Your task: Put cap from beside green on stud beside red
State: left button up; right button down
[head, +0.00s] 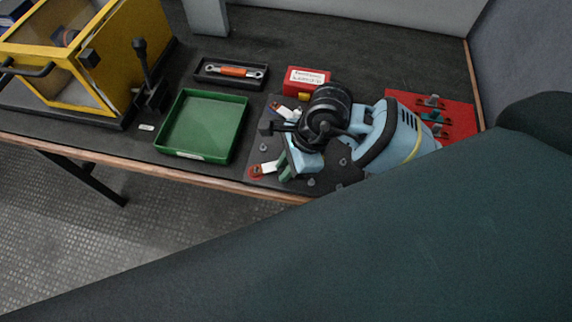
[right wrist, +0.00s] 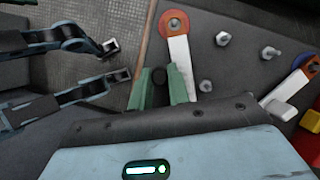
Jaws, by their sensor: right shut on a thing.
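My right gripper (right wrist: 163,85) has green fingers closed on a small dark cap (right wrist: 159,75), low over the dark plate with studs. Its fingers also show in the head view (head: 285,171). The cap is mostly hidden between the fingers. Beside them a white strip ends in a red disc (right wrist: 173,22) with a metal centre; this disc also shows in the head view (head: 256,172). Grey studs stand on the plate, one close to the fingers (right wrist: 205,86) and one farther off (right wrist: 222,38). No green marking is clear. My left gripper (right wrist: 114,61) is open and empty, beyond the table edge.
A second white strip with a red disc (right wrist: 312,65) lies farther back. A green tray (head: 203,125) stands left of the plate, with a black tray (head: 210,68) holding a wrench behind it. A red box (head: 307,77) and a red mat (head: 462,111) are near.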

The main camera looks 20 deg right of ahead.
pick_arm(q)
jog(key=shift+s+f, duration=0.1)
jog(key=shift+f, duration=0.05)
pick_arm(e)
jog(key=shift+s+d+f, duration=0.1)
jog(key=shift+s+f, duration=0.25)
jog(key=shift+f, duration=0.35)
jog(key=c, duration=1.3)
grip_release()
jog(key=shift+s, duration=0.1)
jog(key=shift+o, duration=0.2)
jog(key=shift+d+r, duration=0.15)
jog(key=shift+r, duration=0.25)
pick_arm(q)
jog(key=shift+w+r, duration=0.4)
jog(key=shift+w, duration=0.15)
pick_arm(e)
jog(key=v, duration=0.7)
jog(key=shift+w+r, duration=0.35)
jog(key=shift+r, duration=0.2)
jog(key=shift+a, duration=0.25)
